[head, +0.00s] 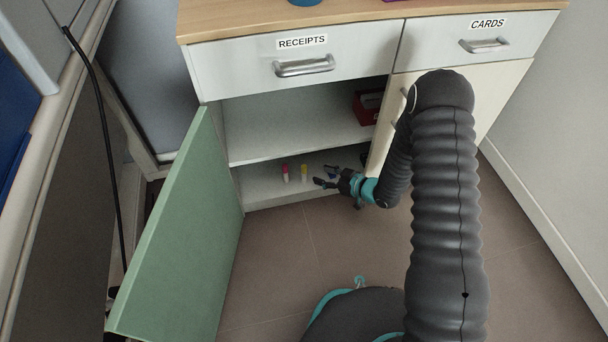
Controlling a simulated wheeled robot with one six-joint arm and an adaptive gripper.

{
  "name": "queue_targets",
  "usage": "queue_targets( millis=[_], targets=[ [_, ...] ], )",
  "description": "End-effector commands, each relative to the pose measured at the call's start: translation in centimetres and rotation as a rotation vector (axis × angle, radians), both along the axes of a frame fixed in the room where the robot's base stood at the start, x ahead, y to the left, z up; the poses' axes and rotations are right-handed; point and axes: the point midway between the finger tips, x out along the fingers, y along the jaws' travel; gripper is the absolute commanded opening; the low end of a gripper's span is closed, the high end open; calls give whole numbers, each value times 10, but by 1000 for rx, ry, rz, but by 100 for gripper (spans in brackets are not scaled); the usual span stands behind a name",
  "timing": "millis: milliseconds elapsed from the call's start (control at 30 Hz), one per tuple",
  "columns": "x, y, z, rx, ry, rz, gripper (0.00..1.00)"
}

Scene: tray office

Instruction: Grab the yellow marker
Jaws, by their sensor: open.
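The yellow marker (304,172) stands upright on the bottom shelf (262,188) of the open cabinet. A pink marker (285,173) stands just left of it, a small gap apart. My gripper (326,176) is open at the front of the bottom shelf, to the right of the yellow marker. Its fingers point left toward the marker and appear apart from it. Nothing shows between the fingers. A small blue thing (333,174) is partly hidden behind the gripper.
The green door (185,240) stands open on the left. A red box (368,106) sits on the upper shelf (290,135), right side. The closed cream door (480,90) and drawers labelled RECEIPTS (303,62) and CARDS (487,44) bound the opening. The floor in front is clear.

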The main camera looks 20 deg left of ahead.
Motion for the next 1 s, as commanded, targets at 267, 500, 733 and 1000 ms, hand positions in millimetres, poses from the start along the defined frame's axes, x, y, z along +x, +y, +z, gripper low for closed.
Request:
queue_targets(
  millis=[267,500,733,1000],
  targets=[
    [7,19,-8,0,1,-1,50],
    [19,47,-13,0,-1,2,50],
    [26,64,-21,-1,1,-1,50],
    [26,65,-20,-1,0,-2,42]
  ],
)
